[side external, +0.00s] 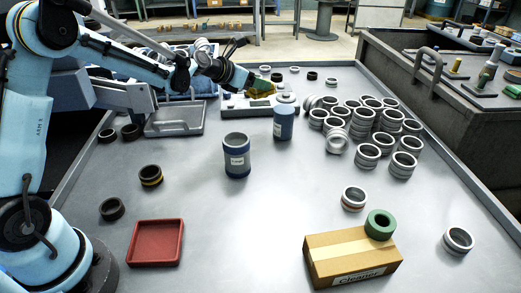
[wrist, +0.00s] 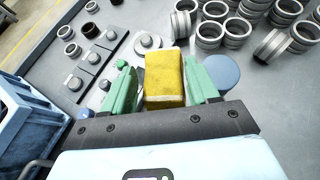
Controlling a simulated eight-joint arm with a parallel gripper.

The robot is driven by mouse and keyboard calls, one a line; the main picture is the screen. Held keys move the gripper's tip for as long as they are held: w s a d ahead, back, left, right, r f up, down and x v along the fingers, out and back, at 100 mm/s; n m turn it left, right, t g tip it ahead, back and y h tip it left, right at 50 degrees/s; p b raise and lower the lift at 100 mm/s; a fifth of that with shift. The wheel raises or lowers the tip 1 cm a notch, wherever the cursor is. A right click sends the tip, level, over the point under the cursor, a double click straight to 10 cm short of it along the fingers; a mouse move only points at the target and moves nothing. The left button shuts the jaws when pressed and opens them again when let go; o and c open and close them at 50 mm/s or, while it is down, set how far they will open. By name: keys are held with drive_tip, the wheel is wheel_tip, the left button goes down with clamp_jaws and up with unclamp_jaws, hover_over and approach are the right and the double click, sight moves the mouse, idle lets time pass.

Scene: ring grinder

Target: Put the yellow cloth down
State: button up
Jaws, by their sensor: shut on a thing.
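The yellow cloth (wrist: 164,78) is a thick folded block in the wrist view. My gripper (wrist: 163,88) has two green fingers, one on each side of the cloth, and is shut on it. In the side external view, my gripper (side external: 250,84) is at the back of the table, over or near a pale grey device, with the cloth (side external: 262,88) showing small between its fingers.
Many metal rings (side external: 370,125) crowd the table to the right. A dark blue labelled can (side external: 236,158), a red tray (side external: 156,242) and a cardboard box (side external: 350,257) with a green ring (side external: 380,224) on it stand nearer. A blue crate (wrist: 28,120) is at left in the wrist view. The middle front is clear.

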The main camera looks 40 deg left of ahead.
drive_tip(key=r, duration=0.5)
drive_tip(key=shift+s+d, duration=0.1)
drive_tip(key=shift+d, duration=0.15)
drive_tip(key=s+d+f+m+g+h, duration=0.1)
drive_tip(key=s+d+m+g+h, duration=0.55)
drive_tip(key=s+d, duration=1.05)
drive_tip(key=s+d+m+g+h, duration=0.1)
drive_tip(key=s+d+m+g, duration=0.45)
drive_tip(key=s, duration=0.55)
drive_tip(key=s+d+m+g+h, duration=0.2)
drive_tip(key=s+d+m+g, duration=0.35)
drive_tip(key=s, duration=0.55)
drive_tip(key=shift+m+t, duration=0.85)
drive_tip(key=shift+t, duration=0.1)
drive_tip(key=w+a+f, duration=0.2)
drive_tip(key=w+f, duration=0.1)
drive_tip(key=w+a+f, duration=0.2)
drive_tip(key=w+f, duration=0.1)
drive_tip(key=f, duration=0.1)
drive_tip(key=w+a+f, duration=0.1)
drive_tip(key=w+f, duration=0.2)
drive_tip(key=f, duration=0.1)
drive_tip(key=shift+w+a+f, duration=0.1)
drive_tip(key=shift+w+a, duration=0.1)
drive_tip(key=shift+a, duration=0.2)
drive_tip(key=shift+f, duration=2)
